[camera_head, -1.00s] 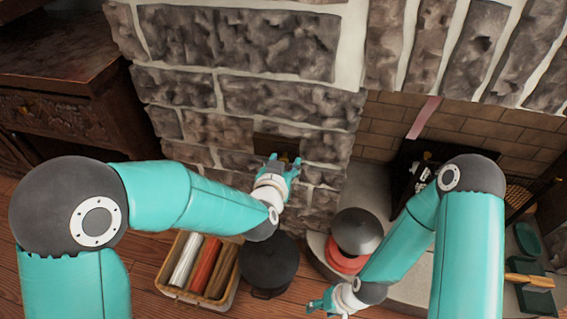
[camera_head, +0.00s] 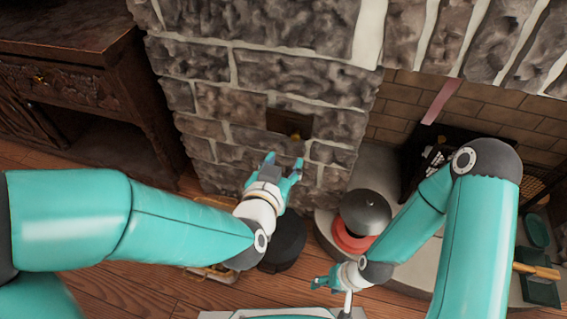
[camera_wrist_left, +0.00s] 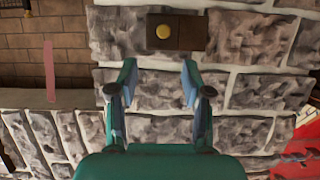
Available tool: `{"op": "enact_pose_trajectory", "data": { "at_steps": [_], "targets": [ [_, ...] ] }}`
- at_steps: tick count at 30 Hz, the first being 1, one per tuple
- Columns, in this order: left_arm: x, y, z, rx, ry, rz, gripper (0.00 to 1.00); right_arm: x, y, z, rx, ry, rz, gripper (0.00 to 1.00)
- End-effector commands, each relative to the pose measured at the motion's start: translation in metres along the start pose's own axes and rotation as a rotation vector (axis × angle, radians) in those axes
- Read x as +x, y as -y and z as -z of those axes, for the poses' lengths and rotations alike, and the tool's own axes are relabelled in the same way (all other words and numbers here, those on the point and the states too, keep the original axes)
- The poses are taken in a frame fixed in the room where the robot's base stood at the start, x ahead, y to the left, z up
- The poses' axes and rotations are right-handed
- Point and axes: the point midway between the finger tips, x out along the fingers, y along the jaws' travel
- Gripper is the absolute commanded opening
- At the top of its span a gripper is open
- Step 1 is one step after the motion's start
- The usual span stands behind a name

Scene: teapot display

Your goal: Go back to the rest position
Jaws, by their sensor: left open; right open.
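My left gripper (camera_head: 283,161) is open and empty in front of the stone wall (camera_head: 215,100). It is just below a small wooden drawer-like panel (camera_head: 285,119) with a brass knob (camera_head: 295,136), apart from it in the head view. In the left wrist view the open fingers (camera_wrist_left: 158,66) frame bare stone, with the panel (camera_wrist_left: 190,32) and its knob (camera_wrist_left: 164,31) beyond the tips. My right gripper (camera_head: 320,279) is open and empty, low in the middle of the head view, in front of the hearth.
A black pot (camera_head: 285,244) stands on the floor below my left gripper. A basket (camera_head: 212,274) is mostly hidden behind my left arm. A dark lidded vessel with a red base (camera_head: 357,241) sits on the hearth. A carved wooden cabinet (camera_head: 75,85) stands at the left.

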Motion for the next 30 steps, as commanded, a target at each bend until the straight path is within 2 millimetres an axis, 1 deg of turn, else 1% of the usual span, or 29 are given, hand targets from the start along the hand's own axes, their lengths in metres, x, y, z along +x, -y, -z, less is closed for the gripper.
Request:
{"op": "enact_pose_trajectory", "data": {
  "at_steps": [3,16,17,20,23,26,27,29,30],
  "targets": [
    [-0.002,0.000,0.000,0.000,-0.001,0.001,0.49,0.000,0.000,0.000,0.000,0.000,0.000,0.53],
    [-0.002,0.001,0.000,-0.002,0.001,0.003,0.49,0.001,0.000,0.000,0.000,0.000,0.000,0.53],
    [-0.001,0.003,-0.001,-0.004,0.002,0.006,0.49,0.001,0.000,0.000,0.000,0.000,0.000,0.53],
    [0.004,0.018,-0.008,-0.018,0.021,0.037,0.49,0.001,0.000,0.000,0.000,0.000,0.000,0.53],
    [0.015,0.047,-0.033,-0.040,0.079,0.094,0.49,0.001,0.000,0.000,0.000,0.000,0.000,0.53],
    [0.027,0.086,-0.076,-0.070,0.177,0.171,0.49,0.001,0.000,0.000,0.000,0.000,0.000,0.53],
    [0.030,0.103,-0.100,-0.080,0.227,0.198,0.49,0.001,0.000,0.000,0.000,0.000,0.000,0.53],
    [0.033,0.124,-0.140,-0.100,0.317,0.220,0.49,0.001,0.000,0.000,0.000,0.000,0.000,0.53],
    [0.032,0.135,-0.168,-0.122,0.379,0.224,0.49,0.001,0.000,0.000,0.000,0.000,0.000,0.53]
  ]
}}
